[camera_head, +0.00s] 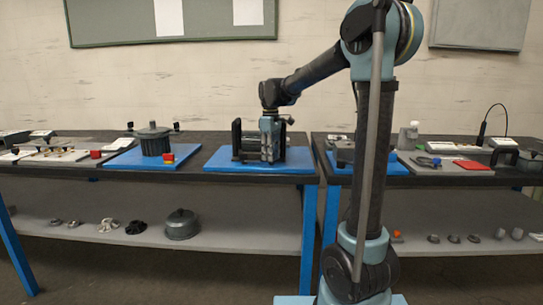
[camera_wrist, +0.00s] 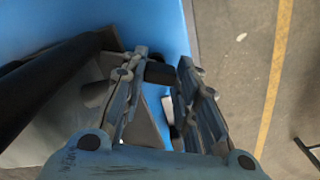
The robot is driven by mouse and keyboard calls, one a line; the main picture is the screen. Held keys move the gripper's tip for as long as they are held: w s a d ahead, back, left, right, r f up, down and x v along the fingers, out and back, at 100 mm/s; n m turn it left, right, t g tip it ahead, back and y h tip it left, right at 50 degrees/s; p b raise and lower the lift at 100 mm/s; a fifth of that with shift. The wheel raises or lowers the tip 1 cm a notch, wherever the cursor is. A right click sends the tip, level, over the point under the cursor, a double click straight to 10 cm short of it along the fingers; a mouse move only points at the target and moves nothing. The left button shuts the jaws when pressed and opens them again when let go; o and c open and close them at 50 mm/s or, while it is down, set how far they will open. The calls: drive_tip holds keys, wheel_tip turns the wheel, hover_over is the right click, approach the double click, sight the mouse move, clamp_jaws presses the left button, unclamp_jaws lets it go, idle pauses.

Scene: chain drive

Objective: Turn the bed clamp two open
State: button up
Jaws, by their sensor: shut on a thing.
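My gripper (camera_head: 269,154) points down over the blue mat in the middle of the bench, in front of a dark frame-like fixture (camera_head: 237,138). In the wrist view, the two fingers of my gripper (camera_wrist: 161,66) are closed on a small dark block (camera_wrist: 160,73) near their tips. I take this block to be the handle of bed clamp two; most of the clamp is hidden by the fingers. A thick black bar (camera_wrist: 45,80) lies at the left of the wrist view. The clamp's angle cannot be told.
The blue mat (camera_head: 298,165) reaches the bench's front edge, with floor beyond it. A ribbed dark housing (camera_head: 154,140) and a red-yellow block (camera_head: 169,158) stand on the left bench. Small parts crowd the right bench. A lower shelf (camera_head: 240,215) holds several parts.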

drive_tip(key=m, duration=0.6)
drive_tip(key=shift+w+m, duration=0.2)
drive_tip(key=shift+m, duration=0.1)
drive_tip(key=m, duration=0.5)
drive_tip(key=shift+w+a+m, duration=0.1)
drive_tip(key=shift+m, duration=0.2)
drive_tip(key=o, duration=1)
drive_tip(key=shift+o, duration=0.2)
drive_tip(key=shift+r, duration=0.1)
wheel_tip(320, 180, up, 12)
drive_tip(key=shift+f, duration=0.2)
